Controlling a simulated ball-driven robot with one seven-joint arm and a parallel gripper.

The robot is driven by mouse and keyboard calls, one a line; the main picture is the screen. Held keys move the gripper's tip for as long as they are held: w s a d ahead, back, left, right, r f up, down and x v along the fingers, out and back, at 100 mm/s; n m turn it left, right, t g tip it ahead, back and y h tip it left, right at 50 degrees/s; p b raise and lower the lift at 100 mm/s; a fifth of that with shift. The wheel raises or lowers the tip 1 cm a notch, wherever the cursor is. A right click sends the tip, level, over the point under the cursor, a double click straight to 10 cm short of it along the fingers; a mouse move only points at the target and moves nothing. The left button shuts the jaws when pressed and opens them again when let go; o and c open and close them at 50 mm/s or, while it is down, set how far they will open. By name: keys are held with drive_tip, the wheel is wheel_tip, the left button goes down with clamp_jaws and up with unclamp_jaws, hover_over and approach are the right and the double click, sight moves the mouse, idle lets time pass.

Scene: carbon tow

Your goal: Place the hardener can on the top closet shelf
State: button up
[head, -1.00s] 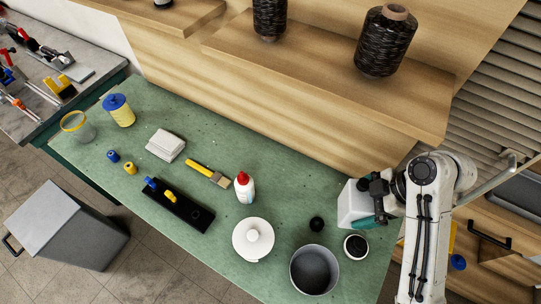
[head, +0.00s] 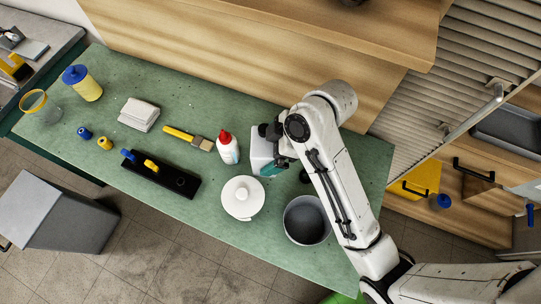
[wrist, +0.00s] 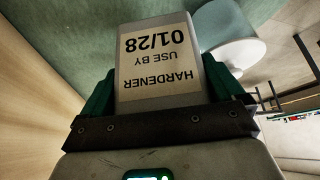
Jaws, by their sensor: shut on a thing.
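The hardener can (head: 262,152) is a pale, boxy container. In the wrist view its label, upside down in the picture, reads HARDENER, USE BY 01/28 (wrist: 158,60). My gripper (wrist: 160,90) is shut on it, with green fingers on both sides. In the head view the can is over the green bench, just right of the red-capped bottle; its height above the bench is unclear. My arm hides part of it. A slatted shutter (head: 455,75) with a bar handle is at the upper right. I cannot tell which surface is the top closet shelf.
A white lidded pot (head: 242,198), a grey bucket (head: 306,220) and the red-capped bottle (head: 228,148) stand close to the can on the bench (head: 215,110). A wooden wall shelf (head: 300,28) overhangs the back. A yellow item (head: 416,183) lies at the right.

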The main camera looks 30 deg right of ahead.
drive_tip(key=shift+f, duration=2.7)
drive_tip(key=shift+f, duration=0.15)
